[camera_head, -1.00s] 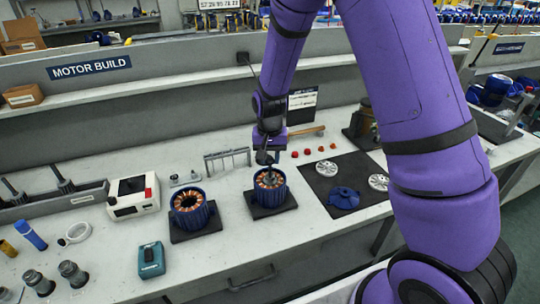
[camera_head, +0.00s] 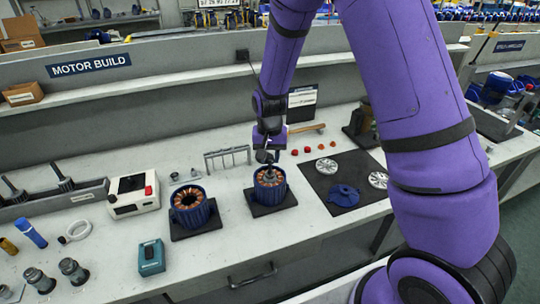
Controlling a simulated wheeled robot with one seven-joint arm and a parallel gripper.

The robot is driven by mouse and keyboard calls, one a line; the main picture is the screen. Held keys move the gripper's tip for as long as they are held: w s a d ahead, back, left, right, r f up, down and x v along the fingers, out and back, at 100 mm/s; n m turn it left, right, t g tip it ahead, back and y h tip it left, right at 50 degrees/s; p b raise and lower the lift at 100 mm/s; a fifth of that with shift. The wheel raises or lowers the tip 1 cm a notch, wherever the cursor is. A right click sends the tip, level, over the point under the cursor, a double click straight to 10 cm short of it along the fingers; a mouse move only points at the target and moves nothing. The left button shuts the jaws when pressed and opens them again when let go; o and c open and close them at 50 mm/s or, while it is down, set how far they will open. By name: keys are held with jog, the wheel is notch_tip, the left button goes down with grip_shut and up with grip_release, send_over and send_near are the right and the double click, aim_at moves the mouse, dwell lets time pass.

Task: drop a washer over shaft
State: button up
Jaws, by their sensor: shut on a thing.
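My gripper (camera_head: 267,157) points down just above the right-hand blue motor housing (camera_head: 270,195), which stands upright on a black square base. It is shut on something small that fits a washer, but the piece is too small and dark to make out. Copper windings ring the inside of this housing. A grey shaft part (camera_head: 268,178) shows in its middle, right below the fingers. The fingertips partly hide the shaft top, and I cannot tell whether the held piece touches it.
A second blue housing (camera_head: 191,208) with an open centre stands to the left. A dark mat (camera_head: 318,185) on the right carries a blue cover (camera_head: 344,195) and two silver discs. A grey rack (camera_head: 228,158) and small red parts (camera_head: 306,150) lie behind.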

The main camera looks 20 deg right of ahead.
jog(key=shift+f, duration=1.1)
jog(key=o, duration=1.1)
jog(key=shift+c, duration=0.2)
jog(key=shift+r, duration=0.15)
jog(key=shift+r, duration=2.4)
